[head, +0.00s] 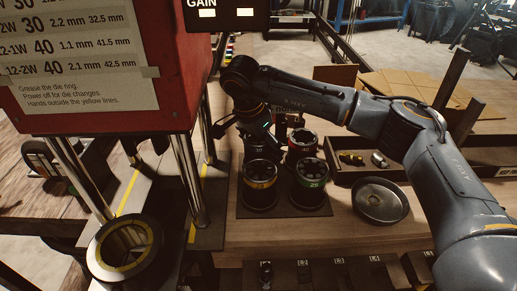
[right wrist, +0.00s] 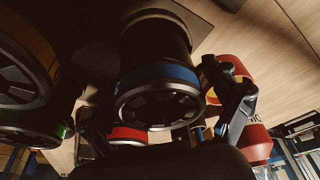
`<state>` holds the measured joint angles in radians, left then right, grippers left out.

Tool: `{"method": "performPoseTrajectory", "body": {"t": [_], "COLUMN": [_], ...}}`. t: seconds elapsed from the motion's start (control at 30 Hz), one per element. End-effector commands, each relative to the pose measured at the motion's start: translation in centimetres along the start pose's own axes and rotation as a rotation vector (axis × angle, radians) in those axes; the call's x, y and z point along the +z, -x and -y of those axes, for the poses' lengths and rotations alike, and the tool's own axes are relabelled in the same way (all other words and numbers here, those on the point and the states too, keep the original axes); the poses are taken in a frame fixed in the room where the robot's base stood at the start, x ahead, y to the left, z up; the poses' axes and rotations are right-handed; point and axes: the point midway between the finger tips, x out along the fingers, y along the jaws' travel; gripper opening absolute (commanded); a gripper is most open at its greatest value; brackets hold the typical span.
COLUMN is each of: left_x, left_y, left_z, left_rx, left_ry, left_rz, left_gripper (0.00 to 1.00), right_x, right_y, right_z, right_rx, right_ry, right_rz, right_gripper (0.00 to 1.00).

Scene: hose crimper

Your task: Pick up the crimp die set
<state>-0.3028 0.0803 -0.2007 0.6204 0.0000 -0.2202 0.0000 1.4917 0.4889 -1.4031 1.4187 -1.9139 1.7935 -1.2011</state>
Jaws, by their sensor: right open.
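Several round crimp die sets stand on a dark mat (head: 283,212). The yellow-ringed one (head: 260,182) and the green-ringed "25" (head: 310,182) are in front. The red-ringed one (head: 302,142) is at the back right. The "30" die set (head: 258,151) at the back left is partly hidden; in the right wrist view a blue-ringed die set (right wrist: 160,95) fills the middle. My right gripper (head: 243,129) is open, above and behind the back-left die set. My left gripper is out of view.
The red crimper (head: 110,70) with steel posts and a round die head (head: 125,248) stands at left. A metal dish (head: 380,200) lies right of the mat. A tray (head: 400,168) with small fittings is behind it. Labelled bins line the front edge.

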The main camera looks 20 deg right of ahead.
Motion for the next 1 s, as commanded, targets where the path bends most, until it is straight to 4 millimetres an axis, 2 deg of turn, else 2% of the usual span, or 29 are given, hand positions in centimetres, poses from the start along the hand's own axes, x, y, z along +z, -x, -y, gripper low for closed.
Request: {"method": "performPoseTrajectory", "body": {"t": [0.2,0.6,1.0], "left_x": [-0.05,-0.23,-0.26], "left_y": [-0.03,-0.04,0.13], "left_z": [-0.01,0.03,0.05], "left_rx": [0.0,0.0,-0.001], "left_ry": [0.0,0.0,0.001], "left_rz": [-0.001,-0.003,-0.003], "left_gripper": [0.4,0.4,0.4], "right_x": [-0.02,-0.01,-0.06], "right_y": [-0.05,-0.01,0.42], "right_z": [0.02,0.02,0.08], "right_rx": [-0.001,-0.001,-0.004], "right_ry": [0.0,0.0,-0.001], "right_rz": [0.0,0.0,-0.001], "right_gripper": [0.87,0.06,0.06]}}
